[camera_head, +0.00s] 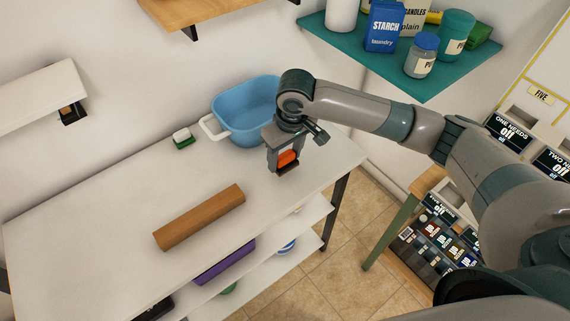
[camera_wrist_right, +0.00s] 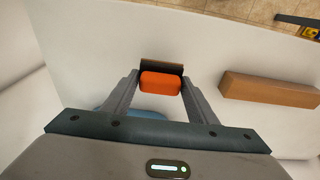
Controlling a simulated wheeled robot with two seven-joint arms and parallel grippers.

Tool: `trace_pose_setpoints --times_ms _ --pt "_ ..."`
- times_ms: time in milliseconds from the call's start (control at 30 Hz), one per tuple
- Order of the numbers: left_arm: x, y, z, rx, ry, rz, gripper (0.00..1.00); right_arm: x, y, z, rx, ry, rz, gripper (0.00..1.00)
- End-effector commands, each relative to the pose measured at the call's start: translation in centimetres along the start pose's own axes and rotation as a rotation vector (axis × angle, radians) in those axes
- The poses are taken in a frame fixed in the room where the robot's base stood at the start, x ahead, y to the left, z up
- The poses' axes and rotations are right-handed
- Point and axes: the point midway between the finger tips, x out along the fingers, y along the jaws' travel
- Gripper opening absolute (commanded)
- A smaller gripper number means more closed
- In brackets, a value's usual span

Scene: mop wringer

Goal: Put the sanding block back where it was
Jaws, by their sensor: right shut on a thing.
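The sanding block (camera_head: 288,158) is orange with a dark layer along one side. My right gripper (camera_head: 285,168) is shut on it, near the right end of the white table. In the right wrist view the block (camera_wrist_right: 160,84) sits between the two fingertips of the gripper (camera_wrist_right: 160,92). The block appears to be above the table top, though the exact gap is hard to tell. My left gripper is not in view.
A blue tub (camera_head: 245,108) stands behind the gripper. A white-and-green block (camera_head: 183,138) and a long brown block (camera_head: 200,217) are on the table (camera_head: 90,225). A teal shelf (camera_head: 405,75) with several containers hangs at upper right.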

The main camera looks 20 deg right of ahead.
Motion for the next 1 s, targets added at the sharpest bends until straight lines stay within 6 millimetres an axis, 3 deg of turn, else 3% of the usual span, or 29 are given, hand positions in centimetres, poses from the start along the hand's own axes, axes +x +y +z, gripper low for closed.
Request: trace_pose_setpoints --times_ms 433,833,867,900,933,1000 --pt "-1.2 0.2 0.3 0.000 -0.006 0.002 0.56 3.7 0.1 0.6 0.001 0.000 0.001 0.28" --pt "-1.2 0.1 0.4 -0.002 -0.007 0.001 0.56 4.1 0.0 0.7 0.000 0.000 0.000 0.28" --pt "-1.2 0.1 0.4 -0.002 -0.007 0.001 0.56 4.2 0.0 0.7 0.000 -0.001 0.000 0.55" --pt "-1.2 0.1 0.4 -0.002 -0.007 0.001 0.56 4.2 0.0 0.7 -0.001 0.000 0.000 0.64" --pt "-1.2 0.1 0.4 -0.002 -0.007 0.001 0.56 4.2 0.0 0.7 0.000 0.000 0.000 0.71" --pt "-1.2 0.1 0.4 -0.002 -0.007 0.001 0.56 4.2 0.0 0.7 0.000 0.000 0.000 0.71"
